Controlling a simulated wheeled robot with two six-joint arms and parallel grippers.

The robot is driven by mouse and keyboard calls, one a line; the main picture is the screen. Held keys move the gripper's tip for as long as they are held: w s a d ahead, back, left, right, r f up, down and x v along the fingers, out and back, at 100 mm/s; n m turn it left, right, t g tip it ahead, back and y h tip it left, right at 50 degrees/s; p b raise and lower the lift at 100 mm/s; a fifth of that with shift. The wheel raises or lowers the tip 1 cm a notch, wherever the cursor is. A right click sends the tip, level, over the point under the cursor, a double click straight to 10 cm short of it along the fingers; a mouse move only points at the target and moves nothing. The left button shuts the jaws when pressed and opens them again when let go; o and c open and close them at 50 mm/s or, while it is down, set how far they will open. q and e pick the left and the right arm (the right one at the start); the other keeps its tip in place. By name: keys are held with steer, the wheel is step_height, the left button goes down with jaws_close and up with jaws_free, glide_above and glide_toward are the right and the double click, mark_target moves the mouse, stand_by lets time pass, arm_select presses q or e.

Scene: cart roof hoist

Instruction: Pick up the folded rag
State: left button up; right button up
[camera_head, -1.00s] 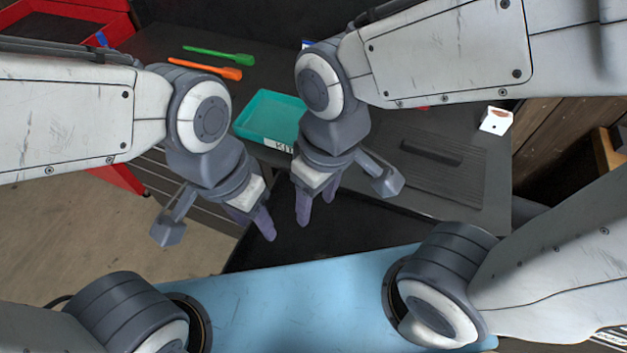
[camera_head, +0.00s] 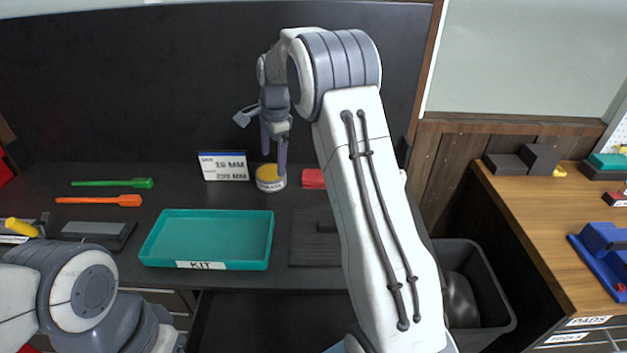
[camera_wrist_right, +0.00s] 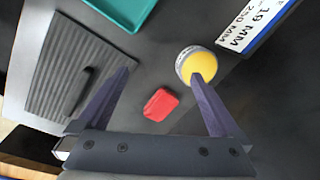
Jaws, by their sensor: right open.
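The folded rag (camera_head: 313,179) is a small red bundle on the dark bench top, to the right of a yellow-topped tin. In the head view my right arm partly crowds its right side. In the right wrist view the rag (camera_wrist_right: 160,104) lies between the two fingers in the picture. My right gripper (camera_head: 274,158) is open and empty, pointing down above the bench near the tin. Its fingers (camera_wrist_right: 161,76) also show in the right wrist view, apart from the rag. My left arm shows at lower left, but its gripper is out of view.
The tin (camera_head: 270,184) stands close to the rag. A size sign (camera_head: 223,167) stands left of it. A teal KIT tray (camera_head: 160,255) and a ribbed mat (camera_head: 303,250) lie in front. Green (camera_head: 110,183) and orange (camera_head: 98,200) tools lie at left. A bin (camera_head: 497,322) stands at right.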

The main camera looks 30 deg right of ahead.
steer(key=w+d+f+m, duration=0.1)
steer(key=d+f+m, duration=0.1)
steer(key=d, duration=0.3)
steer(key=w+d+f+m, duration=0.1)
steer(key=d+f+m, duration=0.1)
steer(key=d+f, duration=0.2)
steer(key=w+d+f+m+p, duration=0.1)
steer(key=d+f+m, duration=0.2)
steer(key=d, duration=0.4)
steer(key=shift+f+h, duration=0.15)
steer(key=shift+h, duration=0.15)
steer(key=shift+w+f, duration=0.1)
steer(key=shift+f, duration=0.2)
steer(key=f+p, duration=0.3)
steer(key=f, duration=0.1)
steer(key=shift+w, duration=0.3)
steer(key=shift+w+f, duration=0.15)
steer(key=shift+f, duration=0.45)
steer(key=c, duration=1.1)
steer(key=shift+o, duration=0.2)
